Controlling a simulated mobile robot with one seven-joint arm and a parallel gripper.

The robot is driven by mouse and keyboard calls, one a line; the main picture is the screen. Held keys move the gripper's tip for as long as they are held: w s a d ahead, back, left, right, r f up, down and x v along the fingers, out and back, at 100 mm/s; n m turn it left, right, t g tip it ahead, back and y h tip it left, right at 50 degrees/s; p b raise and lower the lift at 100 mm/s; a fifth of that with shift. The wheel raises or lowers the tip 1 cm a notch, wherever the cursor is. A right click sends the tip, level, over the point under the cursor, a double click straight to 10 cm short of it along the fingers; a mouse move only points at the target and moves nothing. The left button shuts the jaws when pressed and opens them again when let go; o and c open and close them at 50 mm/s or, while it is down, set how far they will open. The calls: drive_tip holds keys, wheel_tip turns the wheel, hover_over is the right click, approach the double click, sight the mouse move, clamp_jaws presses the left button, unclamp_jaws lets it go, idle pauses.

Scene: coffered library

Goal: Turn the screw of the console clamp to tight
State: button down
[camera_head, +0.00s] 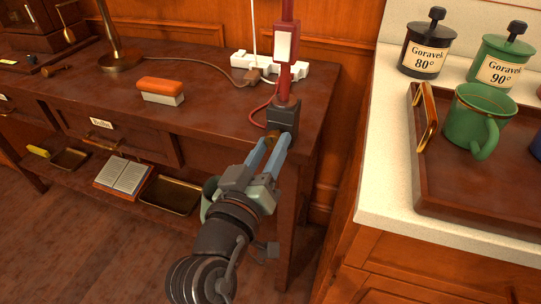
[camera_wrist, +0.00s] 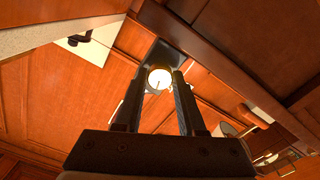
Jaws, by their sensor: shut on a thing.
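The console clamp (camera_head: 284,117) is a dark block at the right front edge of the brown wooden console (camera_head: 215,95), below a red post (camera_head: 287,50). My gripper (camera_head: 273,142) reaches up to the underside of the clamp from the front, its two fingers on either side of the clamp's screw. In the wrist view the screw (camera_wrist: 159,78) shows as a round pale end with a small dark mark, held between the fingertips (camera_wrist: 160,86). The dark clamp body (camera_wrist: 165,51) is behind it. My fingers hide most of the screw in the head view.
An orange-and-white block (camera_head: 160,91), a brass lamp base (camera_head: 119,60) and a white power strip (camera_head: 270,68) stand on the console. A red cable (camera_head: 255,113) hangs beside the clamp. The pale counter (camera_head: 385,190) with a tray (camera_head: 430,195) is close on the right.

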drive_tip(key=shift+f+m+b, duration=0.1)
drive_tip(key=shift+m+b, duration=0.7)
drive_tip(key=shift+m, duration=0.6)
drive_tip(key=c, duration=0.5)
unclamp_jaws()
drive_tip(key=v, duration=1.3)
drive_tip(key=shift+p, duration=0.35)
